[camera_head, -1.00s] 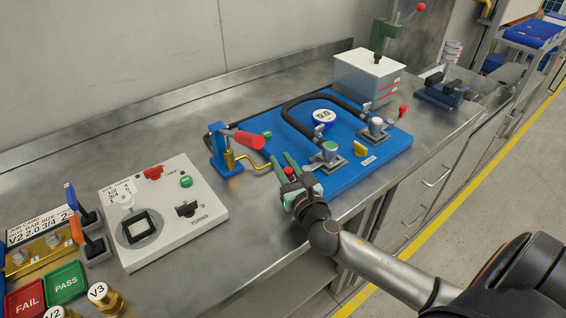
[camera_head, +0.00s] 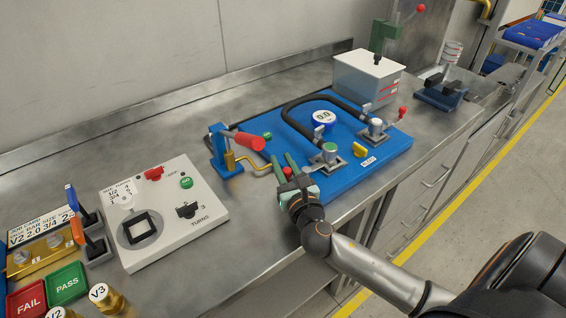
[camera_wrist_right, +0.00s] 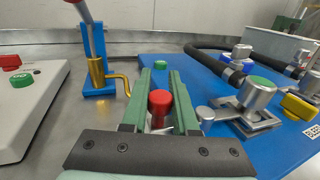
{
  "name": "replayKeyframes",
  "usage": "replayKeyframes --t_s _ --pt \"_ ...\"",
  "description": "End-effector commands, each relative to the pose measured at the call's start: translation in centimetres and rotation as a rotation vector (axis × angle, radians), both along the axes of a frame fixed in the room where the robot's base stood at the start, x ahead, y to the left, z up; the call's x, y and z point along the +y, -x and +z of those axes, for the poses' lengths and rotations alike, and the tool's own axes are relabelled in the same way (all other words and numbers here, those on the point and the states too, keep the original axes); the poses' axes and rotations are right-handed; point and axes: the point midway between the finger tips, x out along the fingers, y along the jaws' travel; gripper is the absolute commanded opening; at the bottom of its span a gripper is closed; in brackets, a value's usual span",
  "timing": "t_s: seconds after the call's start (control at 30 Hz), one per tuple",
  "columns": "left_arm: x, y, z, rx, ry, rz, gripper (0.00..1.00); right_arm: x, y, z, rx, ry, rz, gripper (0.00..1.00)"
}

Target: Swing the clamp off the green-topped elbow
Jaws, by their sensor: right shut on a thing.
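The green-topped elbow (camera_head: 330,148) stands on a silver base on the blue board, with a black hose running from it. It also shows at the right in the right wrist view (camera_wrist_right: 258,92). The clamp's red-tipped handle (camera_wrist_right: 160,103) lies just left of the elbow. My right gripper (camera_head: 285,170) has its green fingers on either side of this red tip and is shut on it. Both fingers show in the right wrist view (camera_wrist_right: 160,88). The clamp's linkage is partly hidden by the fingers. My left gripper is not in view.
A blue stand with a red lever (camera_head: 247,139) and a brass pipe is close to the left of my fingers. A second elbow (camera_head: 376,127) and a yellow knob (camera_head: 360,149) are to the right. A white control box (camera_head: 165,215) stands left.

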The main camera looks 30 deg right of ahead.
Motion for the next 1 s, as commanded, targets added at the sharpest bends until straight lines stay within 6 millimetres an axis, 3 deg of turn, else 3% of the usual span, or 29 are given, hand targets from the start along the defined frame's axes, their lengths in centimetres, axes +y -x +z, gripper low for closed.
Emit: replayKeyframes --t_s 0.43,1.0 --pt "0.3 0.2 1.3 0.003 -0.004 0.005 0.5 -1.1 -1.6 0.2 0.0 -0.004 -0.351 0.0" --pt "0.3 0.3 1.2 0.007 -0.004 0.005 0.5 -2.9 -2.6 0.1 -0.001 -0.001 -0.709 0.0"
